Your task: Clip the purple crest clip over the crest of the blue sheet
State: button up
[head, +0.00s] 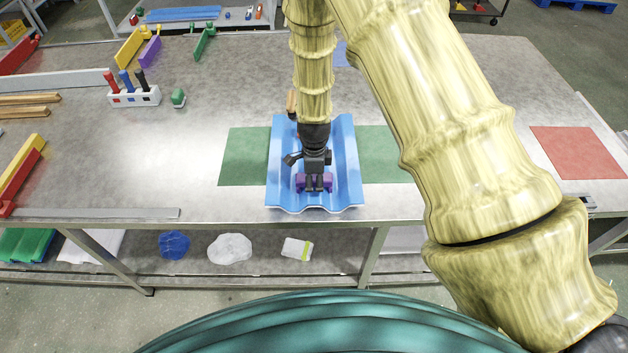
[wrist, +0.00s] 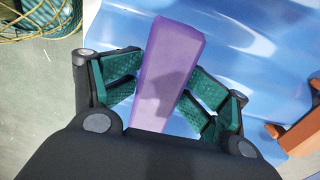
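The blue corrugated sheet (head: 282,160) lies on the table near its front edge, its ridges running from back to front. It fills much of the wrist view (wrist: 255,45). The purple crest clip (head: 300,184) is at the sheet's front part, and shows as a long block in the wrist view (wrist: 172,60). My gripper (head: 315,186) points down over the sheet, its green pads (wrist: 163,82) on either side of the clip and apparently against it. The clip's underside is hidden, so I cannot tell whether it touches a crest.
A green mat (head: 243,158) lies beneath the sheet, and a red mat (head: 577,152) lies at the right. An orange piece (wrist: 299,135) is beside my gripper. A white rack (head: 133,97) with coloured tools stands at the back left. The table between rack and sheet is mostly clear.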

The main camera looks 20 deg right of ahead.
jog(key=shift+r, duration=0.1)
notch_tip(320, 180, up, 12)
dwell(0.9)
